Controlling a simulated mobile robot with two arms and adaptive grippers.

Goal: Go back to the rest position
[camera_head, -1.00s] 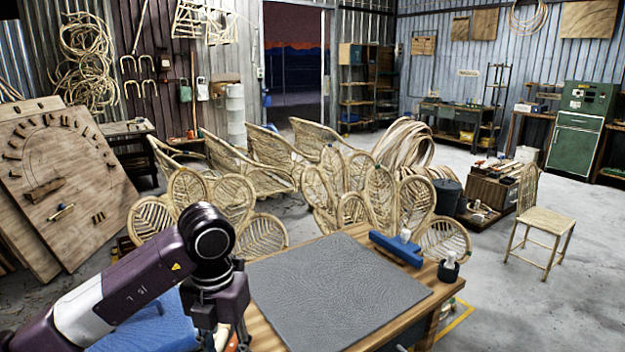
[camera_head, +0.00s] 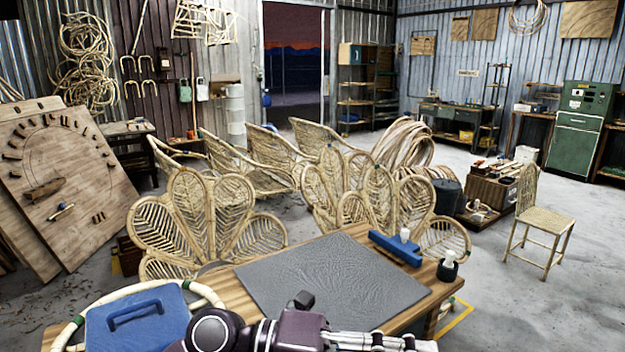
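My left gripper (camera_head: 385,342) lies low at the bottom edge of the head view, over the near side of the workbench. Its purple wrist (camera_head: 297,331) is to its left, and the gripper points to the right. The fingers are seen side-on and partly cut off by the frame edge, so I cannot tell whether they are open or shut. I see nothing held in them. My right gripper is not in view.
A wooden workbench (camera_head: 240,296) with a grey mat (camera_head: 330,280) stands ahead. A blue box with a handle (camera_head: 140,322) and a pale ring with green bands (camera_head: 203,290) are at the lower left. A blue tool (camera_head: 396,248) and dark cup (camera_head: 447,270) sit at the bench's right.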

